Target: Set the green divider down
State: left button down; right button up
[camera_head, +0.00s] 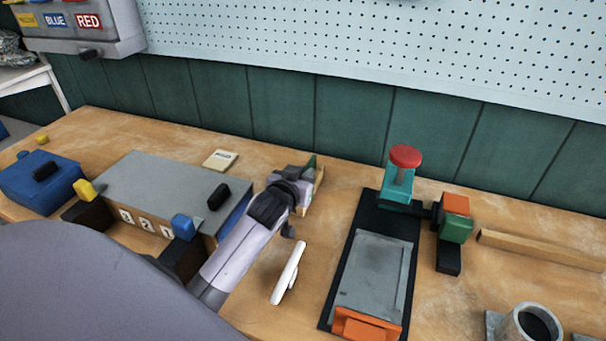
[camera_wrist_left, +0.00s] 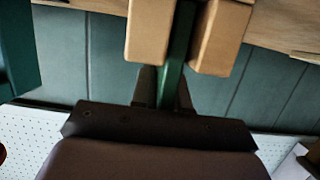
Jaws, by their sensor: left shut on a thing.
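The green divider (camera_head: 311,162) is a thin upright strip at the middle of the bench, near the back. In the left wrist view it runs as a narrow green bar (camera_wrist_left: 176,60) between two light wooden blocks (camera_wrist_left: 220,38), with a gap that I cannot measure. My left gripper (camera_head: 300,180) is shut on the divider; its dark fingers (camera_wrist_left: 163,90) lie on both sides of it in the wrist view. The wooden piece (camera_head: 319,184) shows partly behind the gripper in the head view. Whether the divider's lower edge touches anything is hidden. My right gripper is not in view.
A grey box (camera_head: 150,185) with numbered fronts stands left of my arm. A white handle (camera_head: 289,272) lies to its right, before a black-based fixture (camera_head: 376,270) with a red knob (camera_head: 405,156).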

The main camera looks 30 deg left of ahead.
pick_arm(q)
jog(key=c, duration=1.1)
grip_release()
jog(key=shift+s, duration=0.1)
